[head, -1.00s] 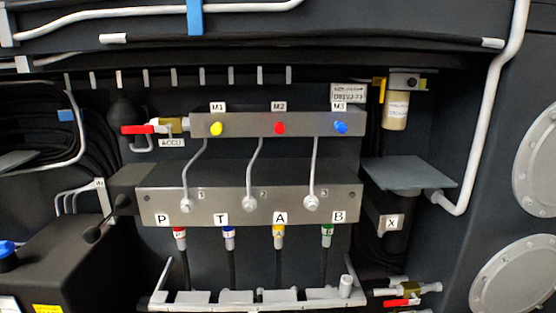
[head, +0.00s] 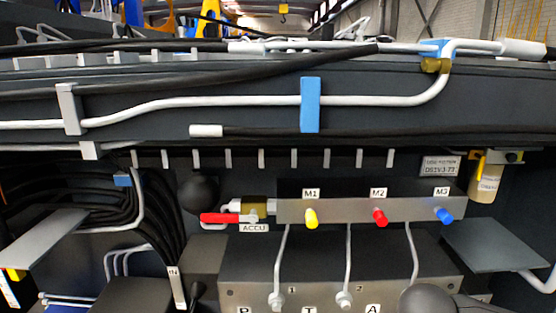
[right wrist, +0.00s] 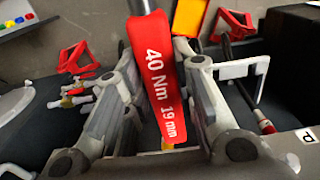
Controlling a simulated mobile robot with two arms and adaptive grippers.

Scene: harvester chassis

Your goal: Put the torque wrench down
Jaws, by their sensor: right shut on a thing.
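The torque wrench (right wrist: 160,85) shows in the right wrist view. It has a red handle marked "40 Nm 19 mm" in white, and a metal shaft that runs out of the top of the picture. My right gripper (right wrist: 154,58) is shut on the red handle, with one grey finger on each side. The far end of the wrench is out of the picture. In the head view neither the wrench nor a gripper jaw shows. My left gripper is in neither current view.
In the head view, a manifold (head: 350,210) has yellow, red and blue caps. Small flat grey shelves stand at the left (head: 45,238) and right (head: 492,245).

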